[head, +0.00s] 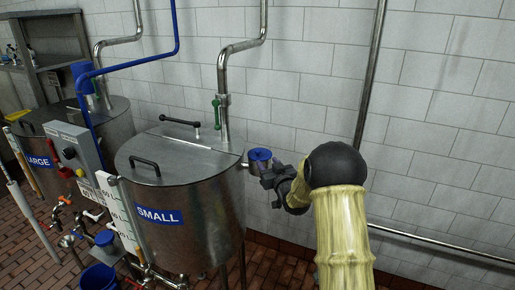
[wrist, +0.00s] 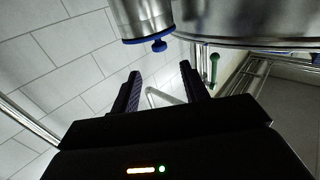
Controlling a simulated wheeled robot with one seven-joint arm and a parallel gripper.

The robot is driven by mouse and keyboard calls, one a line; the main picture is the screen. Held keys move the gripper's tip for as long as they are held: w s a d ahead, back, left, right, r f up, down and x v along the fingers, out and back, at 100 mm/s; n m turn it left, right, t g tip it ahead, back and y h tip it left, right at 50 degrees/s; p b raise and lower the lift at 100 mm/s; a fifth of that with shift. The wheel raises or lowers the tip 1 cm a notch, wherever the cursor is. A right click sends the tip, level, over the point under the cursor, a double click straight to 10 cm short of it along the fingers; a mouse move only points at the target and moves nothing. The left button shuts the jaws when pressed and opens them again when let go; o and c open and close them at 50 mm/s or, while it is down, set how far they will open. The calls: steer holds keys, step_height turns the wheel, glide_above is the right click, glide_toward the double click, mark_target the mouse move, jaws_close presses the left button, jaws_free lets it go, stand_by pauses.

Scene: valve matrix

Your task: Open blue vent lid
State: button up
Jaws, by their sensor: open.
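The blue vent lid (head: 260,154) sits on top of a short metal vent at the right side of the tank labelled SMALL. It looks closed. In the wrist view, the lid shows as a blue rim with a small blue knob (wrist: 159,45) on the metal cylinder, at the top middle. My gripper (head: 267,172) is close beside the vent, at its right, and partly covers it. In the wrist view, my gripper (wrist: 161,82) has its two dark fingers apart with nothing between them. The lid and knob lie beyond the fingertips, apart from them.
The SMALL steel tank (head: 180,205) stands left of the vent, with a pipe and green valve handle (head: 217,112) behind it. The LARGE tank (head: 98,125) is farther left. A tiled wall (head: 440,110) is behind, with a vertical pipe (head: 371,70) to the right.

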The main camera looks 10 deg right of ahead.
mark_target(259, 151)
steer(key=w+p, duration=0.1)
steer(key=w, duration=0.2)
steer(key=w+a+p, duration=0.1)
steer(key=w, duration=0.3)
steer(key=w+a+p, duration=0.1)
steer(key=w, duration=0.2)
steer(key=shift+w, duration=0.25)
jaws_close()
